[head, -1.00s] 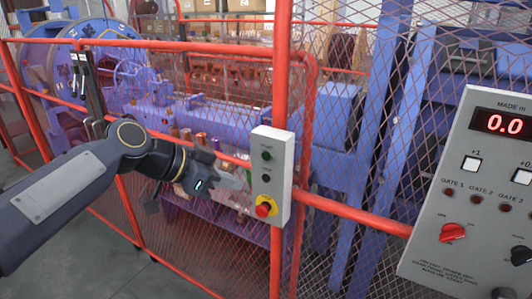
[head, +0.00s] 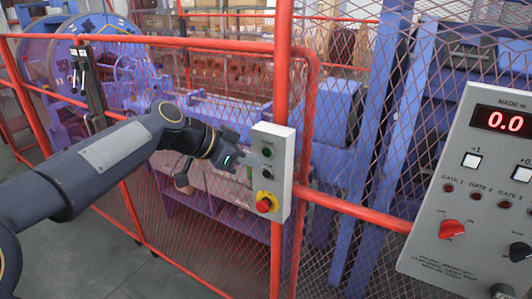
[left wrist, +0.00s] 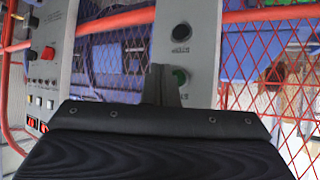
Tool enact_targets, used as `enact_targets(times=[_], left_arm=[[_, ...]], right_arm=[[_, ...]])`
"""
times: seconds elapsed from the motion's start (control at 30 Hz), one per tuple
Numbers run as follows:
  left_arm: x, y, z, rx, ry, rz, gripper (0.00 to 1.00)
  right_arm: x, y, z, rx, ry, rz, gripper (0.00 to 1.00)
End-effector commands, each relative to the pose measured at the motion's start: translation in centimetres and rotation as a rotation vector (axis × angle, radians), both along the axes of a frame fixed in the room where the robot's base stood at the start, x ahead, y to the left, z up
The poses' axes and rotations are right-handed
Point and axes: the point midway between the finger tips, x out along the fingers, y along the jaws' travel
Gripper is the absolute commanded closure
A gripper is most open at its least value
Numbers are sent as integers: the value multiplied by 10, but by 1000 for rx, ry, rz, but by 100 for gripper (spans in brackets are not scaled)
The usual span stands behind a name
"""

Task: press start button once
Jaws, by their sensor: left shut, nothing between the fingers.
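A grey push-button box (head: 284,165) is fixed to a red fence post. It carries a green button (head: 267,153) at the top, a black button (head: 267,171) below it, and a red emergency knob on a yellow base (head: 266,203) at the bottom. The small labels are too blurred to read. My left gripper (head: 260,160) is shut and empty, its tips close to the box face by the green button. My right gripper is not in view.
A red-framed mesh fence (head: 215,42) surrounds the blue strander machine (head: 210,110). A larger grey control panel (head: 460,200) with a red "0.0" display stands at the right. A red horizontal rail (head: 350,210) runs between box and panel. Grey floor is clear at lower left.

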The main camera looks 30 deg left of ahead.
Motion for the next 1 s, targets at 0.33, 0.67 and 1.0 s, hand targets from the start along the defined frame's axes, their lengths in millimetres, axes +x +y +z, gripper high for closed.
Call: enact_targets(times=[0.33, 0.67, 1.0], left_arm=[[16, -1, -1, 0, 0, -1, 100], [15, -1, -1, 0, 0, -1, 100], [15, -1, -1, 0, 0, -1, 100]], right_arm=[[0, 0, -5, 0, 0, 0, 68], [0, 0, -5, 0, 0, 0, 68], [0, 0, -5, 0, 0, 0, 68]])
